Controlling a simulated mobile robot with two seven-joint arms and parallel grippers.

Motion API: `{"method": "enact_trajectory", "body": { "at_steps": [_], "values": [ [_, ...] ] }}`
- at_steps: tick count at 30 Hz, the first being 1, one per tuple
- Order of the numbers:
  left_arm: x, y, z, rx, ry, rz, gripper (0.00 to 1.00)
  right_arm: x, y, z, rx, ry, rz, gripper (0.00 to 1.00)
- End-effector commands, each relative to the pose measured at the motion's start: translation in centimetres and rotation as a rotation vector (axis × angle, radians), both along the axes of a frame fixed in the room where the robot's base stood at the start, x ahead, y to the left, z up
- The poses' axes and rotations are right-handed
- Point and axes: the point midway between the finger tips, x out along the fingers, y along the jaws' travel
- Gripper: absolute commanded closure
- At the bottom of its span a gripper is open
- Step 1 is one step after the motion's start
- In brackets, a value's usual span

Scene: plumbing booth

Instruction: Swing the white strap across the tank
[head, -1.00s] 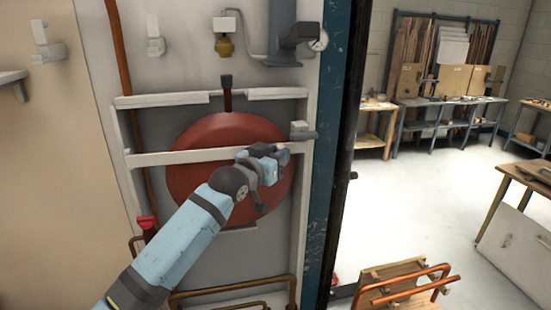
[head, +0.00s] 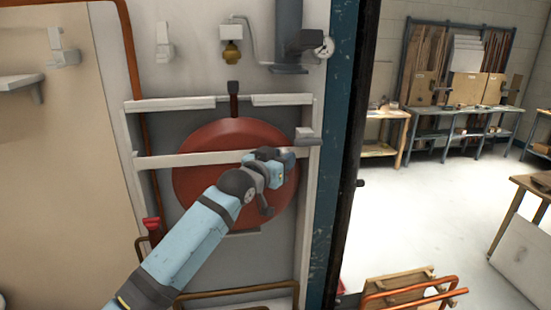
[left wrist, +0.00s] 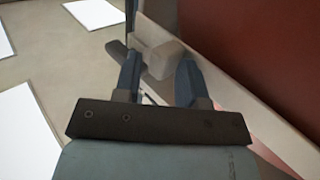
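The red round tank (head: 225,188) sits in a recess of the grey wall panel, inside a white frame. The white strap (head: 180,158) runs nearly level across the tank's upper half, and its right part is partly hidden by my left gripper. My left gripper (head: 287,160) is at the strap's right end, just below the light grey latch block (head: 305,134). In the left wrist view, the fingers (left wrist: 160,78) stand apart, with the latch block (left wrist: 162,58) beyond the gap. The strap (left wrist: 285,122) passes behind the right finger; contact cannot be told. My right gripper is out of view.
A pressure gauge (head: 326,47) and a brass valve (head: 232,55) are above the tank. Copper pipes run at the left and below. A red-handled valve (head: 152,225) is at lower left. The blue door post (head: 333,160) stands close on the right, with open floor beyond.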

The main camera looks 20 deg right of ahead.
Motion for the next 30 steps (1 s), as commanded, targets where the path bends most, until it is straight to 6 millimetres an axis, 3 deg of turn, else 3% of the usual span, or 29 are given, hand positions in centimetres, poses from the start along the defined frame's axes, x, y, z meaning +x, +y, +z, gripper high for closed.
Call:
{"method": "enact_trajectory", "body": {
  "at_steps": [1, 17, 20, 30],
  "values": [
    [-0.1, -0.3, 1.7, -0.017, -0.023, -0.004, 0.53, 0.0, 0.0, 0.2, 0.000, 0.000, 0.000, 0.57],
    [-0.4, 0.2, 1.7, -0.018, -0.025, -0.002, 0.53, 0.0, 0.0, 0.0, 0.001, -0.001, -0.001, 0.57],
    [-1.2, 1.2, 1.7, -0.021, -0.027, -0.002, 0.53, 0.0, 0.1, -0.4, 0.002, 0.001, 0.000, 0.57],
    [-6.3, 7.6, 0.7, -0.015, -0.018, 0.002, 0.53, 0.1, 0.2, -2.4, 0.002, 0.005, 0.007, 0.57]
  ]
}}
